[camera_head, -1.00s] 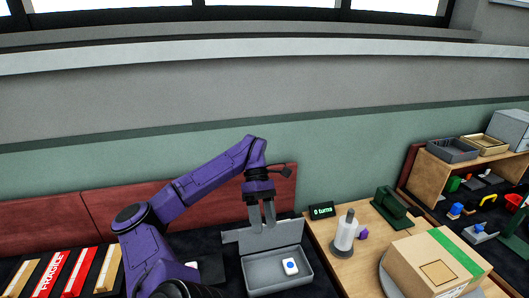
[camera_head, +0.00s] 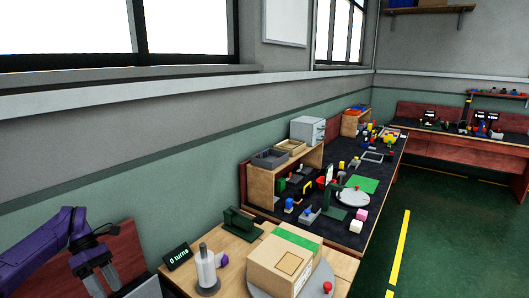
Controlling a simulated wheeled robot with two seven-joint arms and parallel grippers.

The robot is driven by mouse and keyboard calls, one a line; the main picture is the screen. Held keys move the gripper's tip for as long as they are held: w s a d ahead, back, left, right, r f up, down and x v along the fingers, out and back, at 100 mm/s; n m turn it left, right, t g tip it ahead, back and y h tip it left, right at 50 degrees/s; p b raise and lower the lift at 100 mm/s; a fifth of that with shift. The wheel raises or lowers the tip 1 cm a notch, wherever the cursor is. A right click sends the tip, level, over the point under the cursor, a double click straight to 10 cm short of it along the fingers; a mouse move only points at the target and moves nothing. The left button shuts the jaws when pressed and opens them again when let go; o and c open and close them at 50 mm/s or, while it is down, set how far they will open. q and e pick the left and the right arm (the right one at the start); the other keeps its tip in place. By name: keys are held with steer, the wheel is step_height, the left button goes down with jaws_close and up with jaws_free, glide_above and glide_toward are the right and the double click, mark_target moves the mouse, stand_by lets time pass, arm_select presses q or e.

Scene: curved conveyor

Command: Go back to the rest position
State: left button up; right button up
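My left arm is purple and comes in from the lower left. My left gripper (camera_head: 104,284) points down with its two grey fingers apart and nothing seen between them. Below it, a grey edge that looks like the open tray (camera_head: 136,288) shows at the bottom of the picture; most of it is cut off. My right gripper is out of view.
A cardboard box (camera_head: 282,262) with green tape sits on a grey turntable (camera_head: 322,275) on the wooden table. Beside it stand a white bottle-like dispenser (camera_head: 206,268) and a "0 turns" display (camera_head: 177,257). A cluttered dark bench (camera_head: 345,238) runs behind. Green floor (camera_head: 450,240) lies open at right.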

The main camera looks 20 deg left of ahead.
arm_select(q)
steer(key=w+a+f+b, duration=0.2)
steer(key=a+f+b, duration=0.1)
steer(key=f, duration=0.4)
steer(key=shift+w+f, duration=0.2)
steer(key=shift+f, duration=0.2)
steer(key=shift+a, duration=0.15)
